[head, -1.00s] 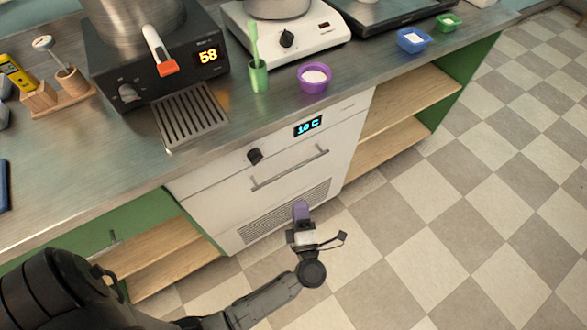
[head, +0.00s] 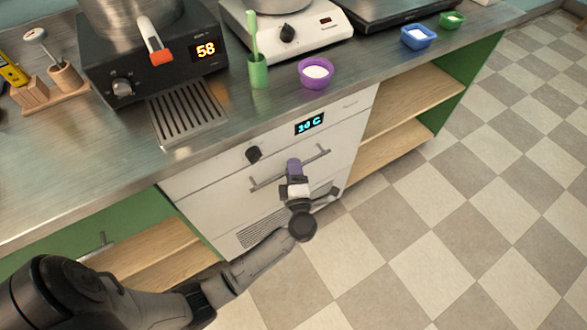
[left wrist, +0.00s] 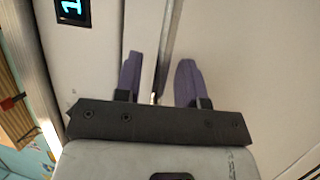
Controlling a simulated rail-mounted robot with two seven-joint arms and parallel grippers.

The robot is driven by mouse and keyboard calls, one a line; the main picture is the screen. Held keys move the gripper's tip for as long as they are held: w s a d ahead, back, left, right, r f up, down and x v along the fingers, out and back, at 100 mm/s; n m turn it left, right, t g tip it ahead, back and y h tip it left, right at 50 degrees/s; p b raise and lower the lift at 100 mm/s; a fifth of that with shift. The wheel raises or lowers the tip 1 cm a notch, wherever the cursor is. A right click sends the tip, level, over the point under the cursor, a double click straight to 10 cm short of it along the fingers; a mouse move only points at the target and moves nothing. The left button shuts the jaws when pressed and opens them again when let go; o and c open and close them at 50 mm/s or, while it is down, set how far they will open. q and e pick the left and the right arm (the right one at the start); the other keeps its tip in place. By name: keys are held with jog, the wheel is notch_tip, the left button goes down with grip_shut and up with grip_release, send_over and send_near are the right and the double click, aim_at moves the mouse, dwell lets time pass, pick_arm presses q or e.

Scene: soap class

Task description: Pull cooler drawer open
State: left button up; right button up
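The white cooler (head: 215,198) is built in under the steel counter. Its lit display (head: 310,124) and dark knob (head: 254,154) are on the upper panel. The drawer's horizontal bar handle (head: 268,182) is below them, and the drawer looks shut. My left gripper (head: 293,168) is at the middle of the handle. In the left wrist view its two purple fingers (left wrist: 158,80) are apart, with the handle bar (left wrist: 171,45) running between them. I see a gap on either side, so it does not look clamped. My right gripper is in neither view.
Open wooden shelves (head: 405,100) flank the cooler on the right, and more (head: 165,262) on the left. The counter above holds a purple bowl (head: 315,74), a green cup (head: 258,72) and a black heater (head: 125,80). The checkered floor (head: 420,210) in front is clear.

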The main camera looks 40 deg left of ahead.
pick_arm(q)
jog(key=shift+c, duration=0.4)
grip_shut()
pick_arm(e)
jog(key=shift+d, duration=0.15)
